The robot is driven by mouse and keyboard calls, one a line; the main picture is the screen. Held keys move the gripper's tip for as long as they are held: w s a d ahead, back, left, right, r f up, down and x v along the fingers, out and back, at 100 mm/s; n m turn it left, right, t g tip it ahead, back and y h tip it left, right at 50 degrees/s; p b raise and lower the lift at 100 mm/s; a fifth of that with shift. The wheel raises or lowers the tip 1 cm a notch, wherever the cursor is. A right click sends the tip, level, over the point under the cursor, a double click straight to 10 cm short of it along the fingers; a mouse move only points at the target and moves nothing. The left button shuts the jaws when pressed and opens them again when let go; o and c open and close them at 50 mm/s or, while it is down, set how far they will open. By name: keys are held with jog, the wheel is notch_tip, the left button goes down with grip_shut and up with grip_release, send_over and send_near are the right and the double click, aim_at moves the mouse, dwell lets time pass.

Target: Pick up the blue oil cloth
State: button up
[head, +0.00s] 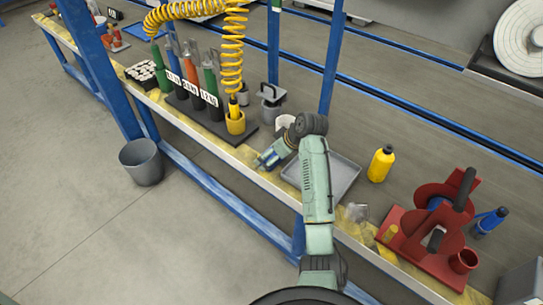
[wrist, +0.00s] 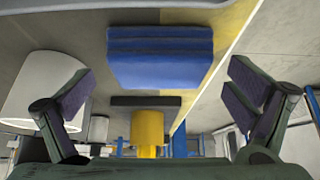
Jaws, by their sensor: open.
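The blue oil cloth (wrist: 160,58) shows in the wrist view as a folded, layered blue block on the bench surface, at the upper middle. My gripper (wrist: 157,92) is open, with one finger at each side of the picture and the cloth between and beyond them. Nothing is between the fingers in contact with them. In the head view my gripper (head: 268,158) is low over the bench edge, left of the grey tray. There I cannot clearly tell the cloth from the gripper.
A yellow cup (head: 235,123) on a dark tool stand is near my gripper. A white cylinder (wrist: 40,92) stands left in the wrist view. The grey tray (head: 345,178), yellow bottle (head: 381,164) and red fixture (head: 425,250) are to the right. A bin (head: 141,163) stands on the floor.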

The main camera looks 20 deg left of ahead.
jog(key=shift+w+a+f, duration=0.1)
jog(key=shift+a+f, duration=0.15)
jog(key=shift+f, duration=0.2)
jog(key=shift+c, duration=0.5)
jog(key=c, duration=1.1)
